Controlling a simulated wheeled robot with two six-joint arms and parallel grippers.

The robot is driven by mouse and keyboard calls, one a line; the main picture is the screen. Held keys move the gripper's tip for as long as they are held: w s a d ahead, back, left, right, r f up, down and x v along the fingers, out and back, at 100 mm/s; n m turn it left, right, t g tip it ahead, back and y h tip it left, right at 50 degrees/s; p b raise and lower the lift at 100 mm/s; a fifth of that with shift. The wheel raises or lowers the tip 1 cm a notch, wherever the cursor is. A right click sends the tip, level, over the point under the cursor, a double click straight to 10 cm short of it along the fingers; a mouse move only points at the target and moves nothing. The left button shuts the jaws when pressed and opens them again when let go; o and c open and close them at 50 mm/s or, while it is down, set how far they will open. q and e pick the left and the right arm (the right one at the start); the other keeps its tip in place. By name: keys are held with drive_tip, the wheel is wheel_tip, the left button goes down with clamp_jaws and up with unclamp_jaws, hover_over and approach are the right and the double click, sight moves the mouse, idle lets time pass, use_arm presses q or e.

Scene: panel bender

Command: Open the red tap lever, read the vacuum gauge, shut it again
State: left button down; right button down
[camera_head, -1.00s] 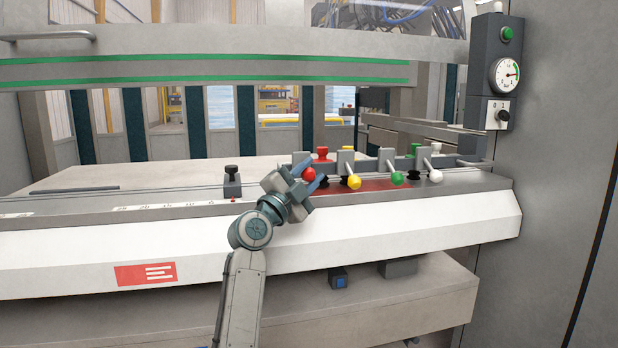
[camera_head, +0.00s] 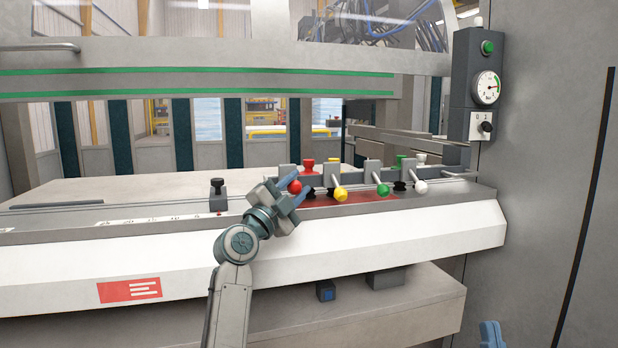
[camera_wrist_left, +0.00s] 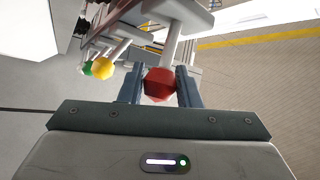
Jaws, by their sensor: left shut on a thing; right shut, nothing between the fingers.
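The red tap lever has a red ball knob (camera_head: 295,187), leftmost in a row of levers with coloured knobs on the machine's front ledge. My left gripper (camera_head: 291,190) is shut on this red knob. In the left wrist view the red knob (camera_wrist_left: 159,84) sits between the two fingers, with its pale rod running up behind it. The vacuum gauge (camera_head: 486,88) is a round white dial on the dark box at the right. Only a blue fingertip of my right gripper (camera_head: 491,335) shows at the bottom edge.
The yellow knob (camera_head: 341,195), green knob (camera_head: 383,190) and white knob (camera_head: 420,188) stand close to the right of the red one. A black-topped clamp (camera_head: 217,190) stands to the left. The dark box holds a green button (camera_head: 488,47) and a selector switch (camera_head: 486,127).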

drive_tip(key=w+a+r+m+g+y, duration=0.1)
drive_tip(key=w+a+r+g+y, duration=0.2)
drive_tip(key=w, duration=0.8)
drive_tip(key=w+a+r+g+y, duration=0.2)
drive_tip(key=w+a+r+g, duration=0.3)
drive_tip(key=w, duration=0.6)
drive_tip(key=s+a+r+n+g+y, duration=0.1)
drive_tip(key=a+r+n+g+y, duration=0.1)
drive_tip(key=a+r+g, duration=0.45)
drive_tip(key=s+a+r+n+g+y, duration=0.1)
drive_tip(key=a+r+n+g+y, duration=0.2)
drive_tip(key=r, duration=0.7)
drive_tip(key=w+a+f+h, duration=0.1)
drive_tip(key=w+a+f, duration=0.5)
drive_tip(key=a, duration=0.3)
drive_tip(key=shift+w+a+f+m, duration=0.25)
drive_tip(key=shift+w+m, duration=0.15)
drive_tip(key=shift+w, duration=0.3)
